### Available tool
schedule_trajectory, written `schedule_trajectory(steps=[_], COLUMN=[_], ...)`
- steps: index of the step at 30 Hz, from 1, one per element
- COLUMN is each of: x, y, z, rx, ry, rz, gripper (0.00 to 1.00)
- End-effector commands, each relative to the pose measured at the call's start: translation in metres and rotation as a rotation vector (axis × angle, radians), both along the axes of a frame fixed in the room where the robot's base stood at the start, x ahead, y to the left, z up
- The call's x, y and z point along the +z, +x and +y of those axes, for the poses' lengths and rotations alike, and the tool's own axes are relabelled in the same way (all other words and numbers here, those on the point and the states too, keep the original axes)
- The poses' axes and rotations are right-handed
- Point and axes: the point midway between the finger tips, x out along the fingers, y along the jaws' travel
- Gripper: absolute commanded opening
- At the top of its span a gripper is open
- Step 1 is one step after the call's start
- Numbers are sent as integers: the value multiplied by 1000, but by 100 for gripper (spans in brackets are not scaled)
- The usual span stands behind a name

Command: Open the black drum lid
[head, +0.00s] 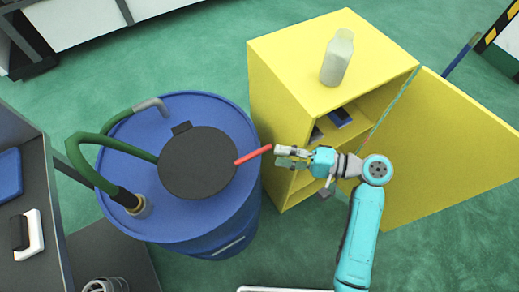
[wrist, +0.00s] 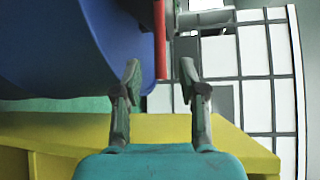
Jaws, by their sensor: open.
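The black drum lid (head: 197,165) lies flat over the top of the blue drum (head: 215,222), shut as far as I can see. A red handle (head: 252,155) sticks out from the lid's right side toward my gripper (head: 277,156). My gripper is open and empty at the handle's outer end. In the wrist view the red handle (wrist: 160,40) ends near the space between the two open fingertips (wrist: 160,72). I cannot tell if a finger touches it. The drum's blue side (wrist: 60,50) fills the upper left there.
A yellow cabinet (head: 290,85) stands close right of the drum, its door (head: 440,150) open, with a pale bottle (head: 337,58) on top. A green hose (head: 85,150) and a grey pipe (head: 150,106) rise from the drum top. A dark shelf (head: 25,180) is at left.

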Motion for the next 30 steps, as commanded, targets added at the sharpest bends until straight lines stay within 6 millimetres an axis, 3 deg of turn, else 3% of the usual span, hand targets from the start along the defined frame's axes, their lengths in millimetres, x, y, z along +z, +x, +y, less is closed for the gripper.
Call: schedule_trajectory(steps=[6, 12, 26, 30], x=[-6, -8, -10, -10], y=[6, 11, 13, 13], z=[38, 61, 70, 70], rx=[4, 1, -2, -1], ry=[0, 0, -1, 0], rz=[1, -1, -1, -1], gripper=[41, 41, 41, 6])
